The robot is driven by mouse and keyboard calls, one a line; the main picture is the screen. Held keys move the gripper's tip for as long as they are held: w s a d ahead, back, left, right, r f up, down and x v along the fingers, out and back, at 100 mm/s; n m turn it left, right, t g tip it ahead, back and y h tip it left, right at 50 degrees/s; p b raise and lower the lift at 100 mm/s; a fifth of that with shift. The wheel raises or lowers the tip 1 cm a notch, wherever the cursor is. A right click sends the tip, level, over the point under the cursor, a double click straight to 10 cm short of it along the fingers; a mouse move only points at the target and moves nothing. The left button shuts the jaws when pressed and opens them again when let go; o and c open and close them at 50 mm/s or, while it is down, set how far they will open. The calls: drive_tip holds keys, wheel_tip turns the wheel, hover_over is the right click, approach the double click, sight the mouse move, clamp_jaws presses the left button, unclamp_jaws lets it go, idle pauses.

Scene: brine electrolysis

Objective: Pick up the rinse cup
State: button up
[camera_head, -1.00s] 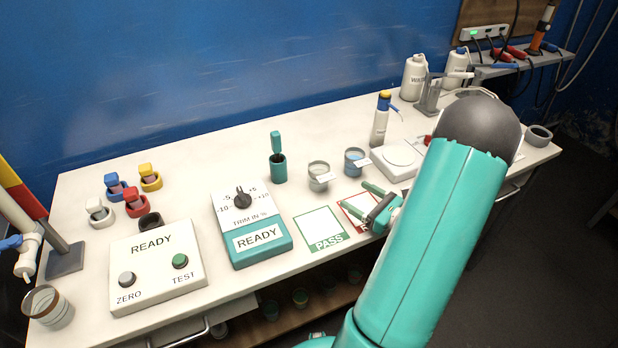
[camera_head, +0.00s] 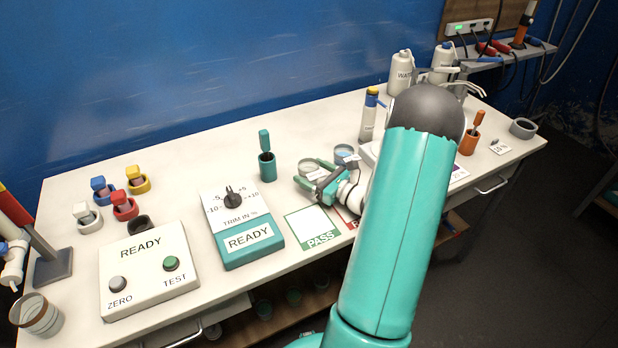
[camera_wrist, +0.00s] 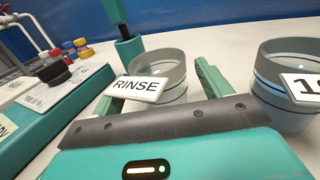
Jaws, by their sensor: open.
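The rinse cup (camera_wrist: 170,75) is a grey translucent cup with dark bands and a white tag reading RINSE. It stands upright on the white bench in the wrist view. My gripper (camera_wrist: 158,84) is open, with one green finger on each side of the cup. The jaws are not closed on it; I cannot tell whether either finger touches it. In the head view my gripper (camera_head: 316,174) is low over the bench and partly hides the rinse cup (camera_head: 308,166).
A second cup (camera_wrist: 288,70), tagged with a partly cut-off number, stands close on the right. A green holder (camera_head: 267,167) with a green-handled tool stands to the left. The trim box (camera_head: 240,240) and PASS card (camera_head: 311,229) lie in front.

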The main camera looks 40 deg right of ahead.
drive_tip(key=shift+w, duration=0.35)
drive_tip(key=c, duration=1.2)
